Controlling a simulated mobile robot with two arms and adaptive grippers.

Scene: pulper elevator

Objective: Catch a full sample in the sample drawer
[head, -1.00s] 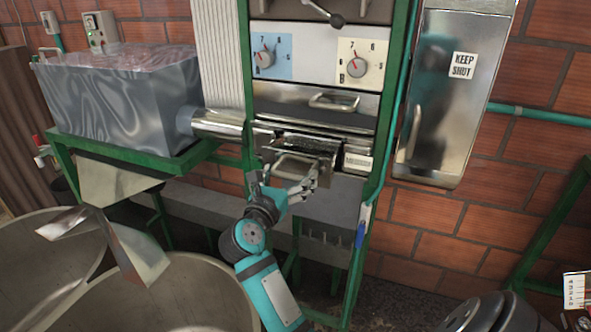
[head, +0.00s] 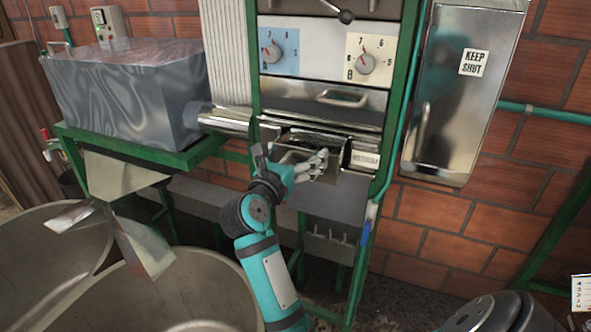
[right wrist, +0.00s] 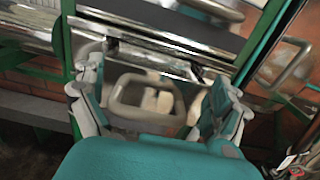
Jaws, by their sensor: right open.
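The sample drawer (head: 329,166) is a metal drawer with a bar handle, low in the green-framed machine. A dark gap shows above its front, so it looks at least partly out; how much is in it cannot be seen. Its handle (right wrist: 146,94) shows in the right wrist view as a rounded metal loop. My right gripper (head: 291,160) is at the drawer front. It is open, with one finger on each side of the handle, and in the right wrist view the fingers (right wrist: 158,82) stand apart from it. My left gripper is not in view.
Dials A (head: 271,52) and B (head: 367,64) sit above a second handle (head: 342,98). A metal tank (head: 125,95) with a pipe stands left. Large round vats (head: 185,290) are below left. A KEEP SHUT cabinet (head: 455,110) hangs right.

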